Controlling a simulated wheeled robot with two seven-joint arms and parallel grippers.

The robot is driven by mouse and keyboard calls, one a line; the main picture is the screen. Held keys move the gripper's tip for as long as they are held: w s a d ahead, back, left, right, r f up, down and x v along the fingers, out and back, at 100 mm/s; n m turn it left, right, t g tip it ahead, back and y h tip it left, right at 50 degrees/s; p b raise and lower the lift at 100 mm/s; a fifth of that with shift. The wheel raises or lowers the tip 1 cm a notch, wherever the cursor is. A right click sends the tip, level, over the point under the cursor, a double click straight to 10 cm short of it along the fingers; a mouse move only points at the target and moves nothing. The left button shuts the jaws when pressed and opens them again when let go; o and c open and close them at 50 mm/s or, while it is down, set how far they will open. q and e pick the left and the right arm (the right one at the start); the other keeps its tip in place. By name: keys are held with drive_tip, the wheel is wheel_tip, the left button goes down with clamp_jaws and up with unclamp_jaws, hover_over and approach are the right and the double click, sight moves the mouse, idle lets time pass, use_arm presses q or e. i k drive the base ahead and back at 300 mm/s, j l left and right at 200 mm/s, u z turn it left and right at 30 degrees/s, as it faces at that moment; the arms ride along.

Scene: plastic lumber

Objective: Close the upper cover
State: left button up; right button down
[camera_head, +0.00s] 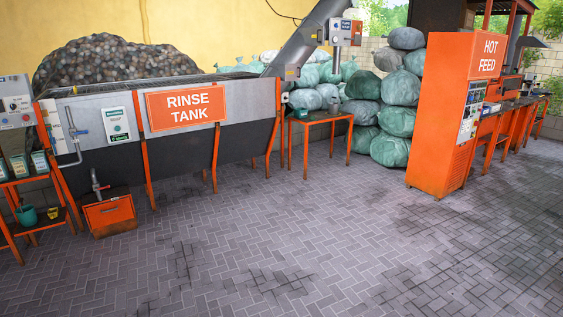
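I cannot make out an upper cover in this view. The orange HOT FEED machine (437,115) stands upright at the right, with a panel of labels and controls (471,110) on its side. The grey RINSE TANK (180,145) stands at the left on orange legs, with an orange sign on its front and dark material heaped above its rim. Neither of my grippers shows in the view.
An orange table (318,118) stands at the middle back. An orange box (109,215) sits under the tank, and an orange shelf (40,217) is at the left edge. Green sacks (391,150) are piled at the back. The brick floor (300,240) in front is clear.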

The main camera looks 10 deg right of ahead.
sight(315, 36)
drive_tip(key=i+l+z, duration=0.25)
drive_tip(key=i, duration=0.95)
drive_tip(key=i+l+z, duration=0.1)
drive_tip(key=i+z, duration=0.2)
drive_tip(key=i, duration=0.9)
drive_tip(key=i+u, duration=0.1)
drive_tip(key=i, duration=1.1)
drive_tip(key=i+l, duration=0.2)
drive_tip(key=i, duration=1.05)
drive_tip(key=j+u, duration=0.05)
